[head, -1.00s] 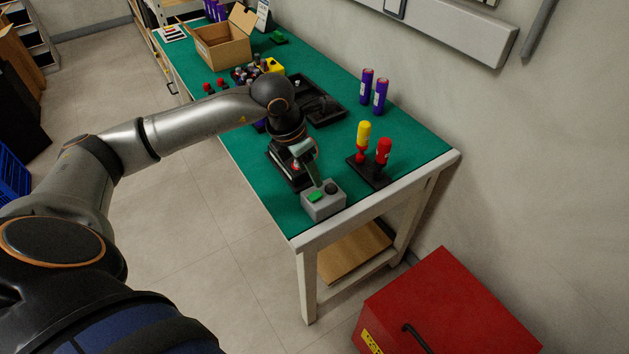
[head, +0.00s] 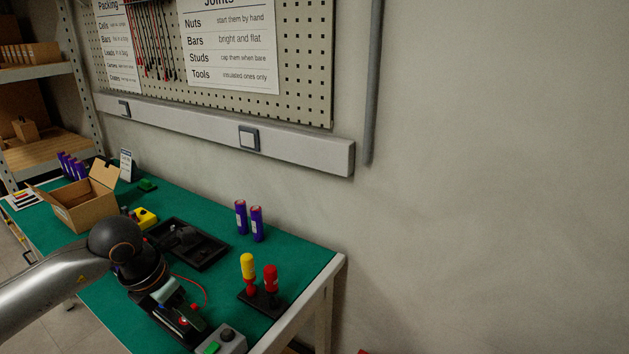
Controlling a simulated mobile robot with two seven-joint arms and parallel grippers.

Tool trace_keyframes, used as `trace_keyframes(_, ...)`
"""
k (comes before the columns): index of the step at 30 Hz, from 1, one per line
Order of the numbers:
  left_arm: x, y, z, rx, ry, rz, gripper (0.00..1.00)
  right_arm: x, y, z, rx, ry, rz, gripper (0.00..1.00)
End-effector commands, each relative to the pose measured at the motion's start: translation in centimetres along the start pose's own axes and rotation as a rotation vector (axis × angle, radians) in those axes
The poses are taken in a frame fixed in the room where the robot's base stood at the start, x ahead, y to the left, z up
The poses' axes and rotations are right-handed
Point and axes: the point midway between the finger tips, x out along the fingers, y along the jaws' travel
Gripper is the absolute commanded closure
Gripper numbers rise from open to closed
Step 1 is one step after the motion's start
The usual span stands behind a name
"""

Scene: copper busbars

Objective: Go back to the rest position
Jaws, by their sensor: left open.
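My left gripper (head: 178,303) is at the end of the arm that comes in from the left. It is open, pointing down over the near part of the green-topped bench (head: 312,247). It is above a dark device with red parts and just behind a grey box with a green button (head: 222,343). My own wrist hides part of the bench. My right gripper is not in view.
A stand with yellow and red handled tools (head: 261,297) is right of the gripper. Two purple cells (head: 249,221) stand near the wall. A black tray (head: 187,245), a yellow item (head: 145,217) and an open cardboard box (head: 86,202) are further back. A pegboard (head: 306,60) hangs above.

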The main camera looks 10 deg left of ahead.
Motion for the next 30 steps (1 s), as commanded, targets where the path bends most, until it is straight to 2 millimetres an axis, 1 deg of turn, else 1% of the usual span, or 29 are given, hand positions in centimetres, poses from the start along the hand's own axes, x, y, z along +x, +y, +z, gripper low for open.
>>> trace_keyframes(2,0.8,-1.9,0.2,0.004,-0.01,-0.071,0.43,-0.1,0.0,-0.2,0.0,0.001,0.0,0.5)
trace_keyframes(4,1.7,-4.9,0.5,0.003,-0.033,-0.19,0.43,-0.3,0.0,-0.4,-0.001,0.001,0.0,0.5)
trace_keyframes(5,2.1,-6.7,0.7,-0.001,-0.046,-0.259,0.43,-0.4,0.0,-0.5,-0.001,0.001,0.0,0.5)
trace_keyframes(6,2.5,-9.4,1.0,-0.016,-0.068,-0.368,0.43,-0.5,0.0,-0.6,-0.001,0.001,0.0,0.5)
trace_keyframes(8,2.7,-13.9,1.6,-0.064,-0.111,-0.558,0.43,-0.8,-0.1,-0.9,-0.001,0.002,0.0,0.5)
trace_keyframes(9,2.3,-16.9,2.1,-0.118,-0.146,-0.7,0.43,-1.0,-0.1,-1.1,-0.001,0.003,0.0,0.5)
trace_keyframes(11,1.2,-20.6,3.0,-0.226,-0.198,-0.902,0.43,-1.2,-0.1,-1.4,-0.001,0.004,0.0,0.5)
trace_keyframes(12,0.3,-22.4,3.8,-0.317,-0.233,-1.026,0.43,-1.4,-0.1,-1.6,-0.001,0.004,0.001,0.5)
trace_keyframes(14,-1.1,-24.1,5.0,-0.478,-0.284,-1.195,0.43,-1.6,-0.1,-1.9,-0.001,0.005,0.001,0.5)
trace_keyframes(15,-1.8,-24.6,5.8,-0.602,-0.315,-1.294,0.43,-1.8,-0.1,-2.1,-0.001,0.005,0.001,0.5)
trace_keyframes(16,-2.3,-24.6,6.3,-0.704,-0.338,-1.361,0.43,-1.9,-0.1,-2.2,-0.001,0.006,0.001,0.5)
trace_keyframes(17,-2.5,-24.4,6.8,-0.812,-0.359,-1.421,0.43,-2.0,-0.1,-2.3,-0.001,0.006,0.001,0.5)
trace_keyframes(18,-2.5,-23.7,7.4,-0.967,-0.385,-1.487,0.43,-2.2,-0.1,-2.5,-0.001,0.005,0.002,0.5)
trace_keyframes(20,-1.8,-22.1,7.7,-1.218,-0.415,-1.56,0.43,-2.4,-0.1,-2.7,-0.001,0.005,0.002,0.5)
trace_keyframes(21,-0.8,-20.9,7.6,-1.398,-0.429,-1.587,0.43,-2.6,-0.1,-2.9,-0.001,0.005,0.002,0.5)
trace_keyframes(22,0.2,-19.9,7.2,-1.538,-0.436,-1.596,0.43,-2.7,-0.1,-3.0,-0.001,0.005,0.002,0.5)
trace_keyframes(23,1.4,-18.9,6.5,-1.681,-0.438,-1.595,0.43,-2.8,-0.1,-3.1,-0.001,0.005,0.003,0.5)
trace_keyframes(24,3.3,-17.7,5.2,-1.875,-0.435,-1.577,0.43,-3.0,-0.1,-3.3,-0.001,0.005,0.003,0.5)
trace_keyframes(25,4.9,-16.9,4.0,-2.023,-0.429,-1.55,0.43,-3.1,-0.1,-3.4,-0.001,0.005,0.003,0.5)
trace_keyframes(26,6.6,-16.3,2.4,-2.173,-0.415,-1.511,0.43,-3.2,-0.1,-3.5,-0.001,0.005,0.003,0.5)
trace_keyframes(27,8.6,-15.7,0.2,-2.352,-0.394,-1.451,0.43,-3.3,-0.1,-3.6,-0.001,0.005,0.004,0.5)
trace_keyframes(29,11.3,-15.6,-3.1,-2.582,-0.352,-1.346,0.43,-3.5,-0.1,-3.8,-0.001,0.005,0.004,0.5)
trace_keyframes(30,12.8,-15.7,-5.3,-2.712,-0.319,-1.274,0.43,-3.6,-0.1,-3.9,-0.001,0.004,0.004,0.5)
